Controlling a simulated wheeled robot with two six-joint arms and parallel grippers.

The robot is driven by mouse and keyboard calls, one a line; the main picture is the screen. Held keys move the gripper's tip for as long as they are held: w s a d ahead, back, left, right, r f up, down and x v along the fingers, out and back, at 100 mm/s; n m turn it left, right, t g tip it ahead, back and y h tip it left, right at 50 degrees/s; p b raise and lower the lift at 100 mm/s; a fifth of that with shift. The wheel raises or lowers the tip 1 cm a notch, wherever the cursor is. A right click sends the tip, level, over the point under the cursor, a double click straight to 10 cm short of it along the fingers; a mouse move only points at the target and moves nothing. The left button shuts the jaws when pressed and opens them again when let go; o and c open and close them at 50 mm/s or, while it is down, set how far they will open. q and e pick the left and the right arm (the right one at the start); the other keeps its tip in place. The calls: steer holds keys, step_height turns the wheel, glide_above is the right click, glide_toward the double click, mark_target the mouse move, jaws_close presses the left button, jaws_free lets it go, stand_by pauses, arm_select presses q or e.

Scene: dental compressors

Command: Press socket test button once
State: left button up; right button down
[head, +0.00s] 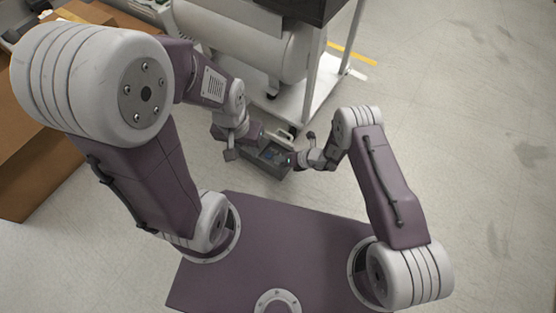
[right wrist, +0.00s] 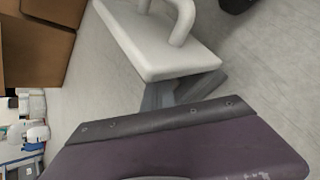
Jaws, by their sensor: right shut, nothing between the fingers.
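A dark grey open-topped box (head: 268,158) is low in front of me in the head view, with small blue-grey detail inside. My left gripper (head: 243,142) is at its left end; whether it touches or grips the box is too small to tell. My right gripper (head: 294,160) is shut and empty at the right end of the box, by a small teal spot. Contact is unclear. In the right wrist view a purple part of mine fills the bottom, and the fingertips cannot be made out. I cannot pick out a test button in either view.
A white tank (head: 250,42) stands behind on a frame with a white base (head: 305,100). A pale handle (head: 280,137) is beside the box. The right wrist view shows a white slab with a handle (right wrist: 160,50). Cardboard boxes (head: 30,160) stand left. Floor at right is clear.

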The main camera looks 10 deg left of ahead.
steer(key=shift+r+p, duration=0.55)
steer(key=shift+r, duration=0.15)
step_height(320, 180, up, 5)
steer(key=p, duration=0.4)
steer(key=shift+r+p, duration=0.1)
steer(key=shift+p, duration=0.25)
